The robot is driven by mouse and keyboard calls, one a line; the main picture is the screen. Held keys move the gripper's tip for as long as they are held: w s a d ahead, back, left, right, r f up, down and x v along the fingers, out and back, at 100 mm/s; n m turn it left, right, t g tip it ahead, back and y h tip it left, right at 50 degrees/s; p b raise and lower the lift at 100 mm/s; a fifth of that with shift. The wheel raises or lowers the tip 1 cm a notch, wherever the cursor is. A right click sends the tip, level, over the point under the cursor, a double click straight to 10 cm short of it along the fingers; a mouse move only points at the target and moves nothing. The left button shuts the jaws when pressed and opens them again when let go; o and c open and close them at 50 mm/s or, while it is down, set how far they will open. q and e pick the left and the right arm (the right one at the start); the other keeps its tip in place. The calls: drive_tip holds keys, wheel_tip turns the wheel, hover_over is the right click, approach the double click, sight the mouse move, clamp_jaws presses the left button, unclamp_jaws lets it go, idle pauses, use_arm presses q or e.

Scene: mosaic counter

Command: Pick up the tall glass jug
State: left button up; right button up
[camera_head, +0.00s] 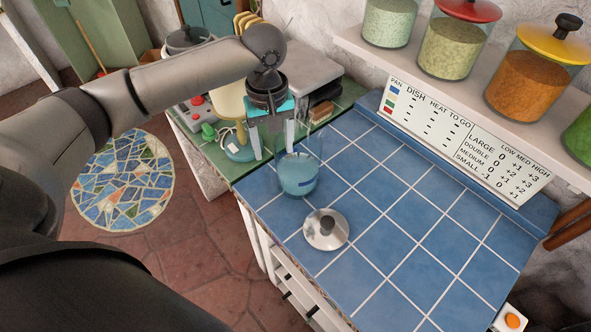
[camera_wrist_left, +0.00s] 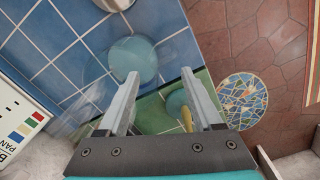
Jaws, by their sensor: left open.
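The tall glass jug (camera_head: 298,174) is clear with blue-green contents low inside. It stands upright on the blue tiled counter (camera_head: 405,200), near the counter's left edge. My left gripper (camera_head: 274,153) points down with its fingers apart and empty, just behind and to the left of the jug in the head view. In the left wrist view the jug (camera_wrist_left: 133,60) appears beyond the fingertips of the left gripper (camera_wrist_left: 160,74), nearer the left finger. The jug's clear upper walls are faint, so I cannot tell whether a finger touches them. My right gripper is not in view.
A silver lid-like disc with a dark knob (camera_head: 326,229) lies in front of the jug. A teal-based scale (camera_head: 238,145) and a brown block (camera_head: 321,111) stand behind on green tiles. A shelf (camera_head: 440,85) with lidded jars overhangs the back. The counter's right side is clear.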

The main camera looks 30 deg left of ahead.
use_arm(q)
wheel_tip(320, 180, down, 8)
drive_tip(key=shift+f+b, duration=0.25)
drive_tip(key=shift+b, duration=0.2)
drive_tip(key=shift+d, duration=0.1)
drive_tip(key=c, duration=1)
clamp_jaws()
